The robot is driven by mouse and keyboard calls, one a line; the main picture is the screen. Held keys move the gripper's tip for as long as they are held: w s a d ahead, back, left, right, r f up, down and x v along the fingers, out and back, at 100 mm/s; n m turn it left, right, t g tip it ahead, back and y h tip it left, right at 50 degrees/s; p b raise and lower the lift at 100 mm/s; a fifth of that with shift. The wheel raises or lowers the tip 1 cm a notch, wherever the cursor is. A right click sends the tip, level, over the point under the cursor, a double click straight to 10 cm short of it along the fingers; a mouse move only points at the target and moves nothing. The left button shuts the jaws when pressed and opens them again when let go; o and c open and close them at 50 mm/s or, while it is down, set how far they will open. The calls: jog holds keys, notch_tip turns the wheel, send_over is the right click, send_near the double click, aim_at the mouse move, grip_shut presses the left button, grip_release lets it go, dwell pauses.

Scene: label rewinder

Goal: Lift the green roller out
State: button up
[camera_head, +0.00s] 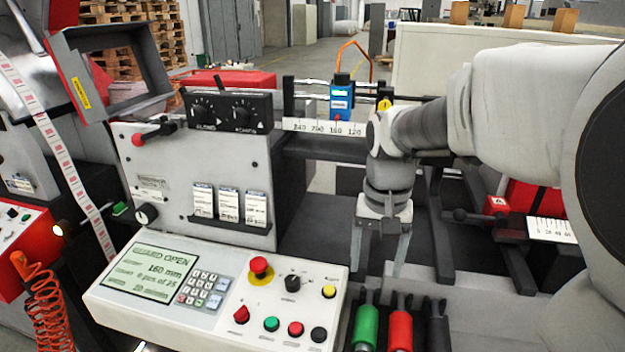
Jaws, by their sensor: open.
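The green roller (365,327) stands at the left end of a row at the bottom of the view, with a dark grey tip on top. Its lower end is cut off by the picture edge. A red roller (400,330) and a black one (437,332) stand beside it to the right. My gripper (380,268) points down with its two fingers apart and nothing between them. In the picture it is above the green and red rollers, apart from them. How far it is from them in depth I cannot tell.
A control panel (130,310) with a screen, keypad and several buttons lies left of the rollers. Behind it stands a grey machine housing (170,165) with a scale bar (322,127) at its right. Dark rails and a red block (531,195) lie right of my gripper.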

aim_at(367, 321)
notch_tip(367, 321, down, 18)
jog(key=b, duration=0.3)
jog(key=shift+w, duration=0.1)
dwell(0.3)
jog(key=shift+r, duration=0.1)
grip_shut()
